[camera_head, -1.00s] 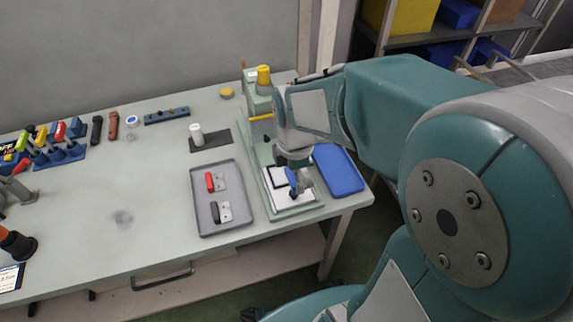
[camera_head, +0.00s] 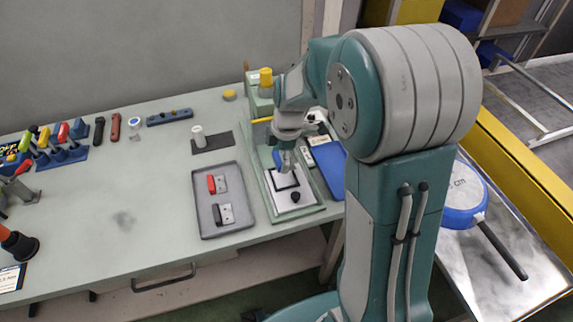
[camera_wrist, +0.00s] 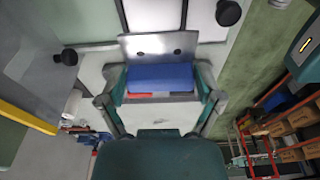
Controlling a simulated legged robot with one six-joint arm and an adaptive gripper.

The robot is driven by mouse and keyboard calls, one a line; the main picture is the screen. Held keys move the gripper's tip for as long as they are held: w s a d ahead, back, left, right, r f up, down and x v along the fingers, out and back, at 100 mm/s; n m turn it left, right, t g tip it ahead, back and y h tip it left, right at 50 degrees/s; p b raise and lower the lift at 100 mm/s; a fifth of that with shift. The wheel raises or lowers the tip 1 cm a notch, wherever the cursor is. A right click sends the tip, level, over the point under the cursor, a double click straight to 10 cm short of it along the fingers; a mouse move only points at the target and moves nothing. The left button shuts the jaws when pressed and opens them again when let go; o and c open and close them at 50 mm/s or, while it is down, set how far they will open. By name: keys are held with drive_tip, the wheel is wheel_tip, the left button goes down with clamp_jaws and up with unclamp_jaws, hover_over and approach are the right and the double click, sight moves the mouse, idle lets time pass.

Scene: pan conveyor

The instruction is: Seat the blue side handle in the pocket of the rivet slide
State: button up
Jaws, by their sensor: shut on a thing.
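My gripper (camera_head: 288,160) is shut on the blue side handle (camera_head: 278,160) over the rivet slide (camera_head: 312,209). In the wrist view the blue side handle (camera_wrist: 160,77) lies across between the fingers of my gripper (camera_wrist: 160,90). Its grey metal plate with two dark holes points away from the palm. The slide has a green frame and a white bed with a black-outlined pocket (camera_head: 285,186), partly visible in front of my gripper. A dark knob (camera_head: 295,196) is at the pocket's front. I cannot tell whether the handle touches the slide.
A grey tray (camera_head: 220,226) left of the slide holds a red and a black handle. A blue tray (camera_head: 328,163) lies to the right, partly behind my arm. A blue-rimmed pan (camera_head: 458,212) sits on the metal surface at right. The table's left middle is clear.

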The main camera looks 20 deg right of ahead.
sight(279, 179)
drive_tip(key=shift+w+f, duration=0.4)
drive_tip(key=shift+f, duration=2.35)
drive_tip(key=shift+s+f, duration=0.1)
drive_tip(key=shift+f, duration=0.85)
drive_tip(key=o, duration=1)
drive_tip(key=shift+r, duration=0.15)
drive_tip(key=r, duration=0.3)
drive_tip(key=d+r, duration=0.1)
drive_tip(key=r, duration=0.3)
drive_tip(key=d+r, duration=0.1)
drive_tip(key=r, duration=0.3)
drive_tip(key=shift+r, duration=0.25)
drive_tip(key=shift+r, duration=0.1)
